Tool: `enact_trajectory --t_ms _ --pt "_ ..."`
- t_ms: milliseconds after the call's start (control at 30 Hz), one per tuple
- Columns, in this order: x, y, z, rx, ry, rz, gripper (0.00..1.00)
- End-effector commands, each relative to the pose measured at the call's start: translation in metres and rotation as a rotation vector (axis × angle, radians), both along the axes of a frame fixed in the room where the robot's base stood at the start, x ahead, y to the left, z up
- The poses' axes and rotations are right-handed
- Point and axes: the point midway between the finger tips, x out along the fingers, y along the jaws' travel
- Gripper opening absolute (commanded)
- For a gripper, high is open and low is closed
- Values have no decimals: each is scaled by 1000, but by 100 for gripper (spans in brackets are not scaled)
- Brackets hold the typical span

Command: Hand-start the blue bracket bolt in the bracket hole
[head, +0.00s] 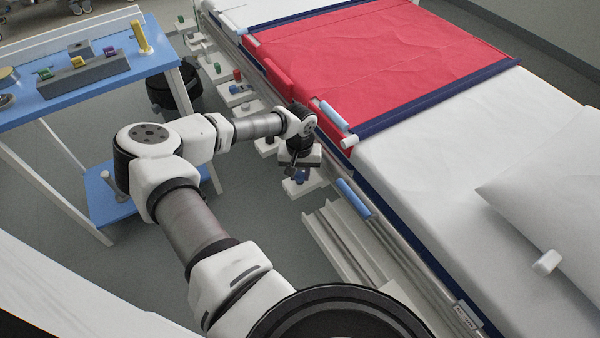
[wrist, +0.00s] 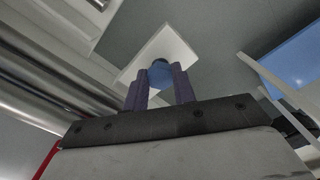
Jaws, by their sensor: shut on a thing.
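My gripper (head: 298,172) points down beside the bed rail in the head view. In the wrist view its two dark fingers (wrist: 160,88) are shut on the blue bracket bolt (wrist: 160,73). In the head view a bit of blue (head: 302,179) shows just under the gripper, above a white bracket plate (head: 312,187). A white plate (wrist: 178,43) also lies behind the bolt in the wrist view. The bracket hole is hidden by the bolt and fingers. I cannot tell whether the bolt tip touches the plate or is in the hole.
Several other white brackets with coloured parts (head: 238,88) line the bed side. The bed (head: 420,150) with a red cover is at right. A blue cart (head: 100,85) with a grey block (head: 85,75) stands at left. Pale metal rails (head: 340,240) run below the bed edge.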

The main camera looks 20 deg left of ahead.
Motion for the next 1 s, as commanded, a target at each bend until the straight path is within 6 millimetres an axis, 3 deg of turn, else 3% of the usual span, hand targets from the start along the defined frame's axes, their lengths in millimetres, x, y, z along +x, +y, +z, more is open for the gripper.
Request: enact_trajectory --t_ms 367,667,900,933,1000 --pt "-1 0 0 1 4 -39 0" --pt "-1 1 0 2 4 -302 0" --pt "-1 2 1 1 3 -332 0" --pt "-1 2 1 1 3 -332 28" --pt "-1 2 2 1 2 -331 37"
